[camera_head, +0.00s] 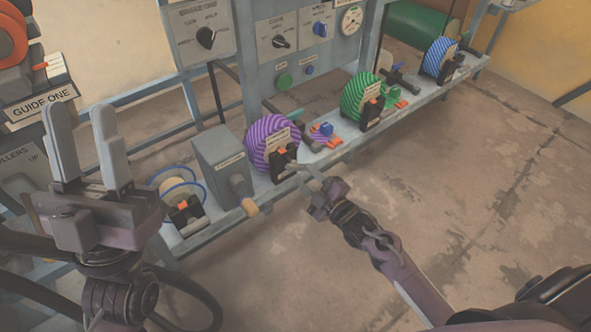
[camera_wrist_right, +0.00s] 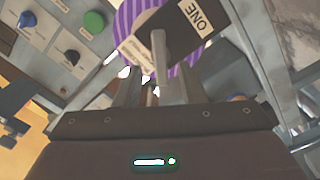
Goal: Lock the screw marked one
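The purple striped wheel (camera_head: 270,141) stands on the blue rail, with a black screw block (camera_head: 284,168) at its front. In the right wrist view that block (camera_wrist_right: 183,28) bears a label reading ONE. A grey bar, seemingly the screw's handle (camera_wrist_right: 160,52), stands out from it between my right fingers. My right gripper (camera_head: 305,178) is at this block, fingers apart on either side of the bar; I cannot tell whether they touch it. My left gripper (camera_head: 82,125) is open, empty and raised at the left, away from the wheel.
A grey box (camera_head: 219,160) with a wooden-ended handle stands left of the purple wheel. Green (camera_head: 362,96) and blue (camera_head: 439,58) striped wheels stand farther along the rail to the right. A panel of knobs (camera_head: 287,38) rises behind. The floor in front is clear.

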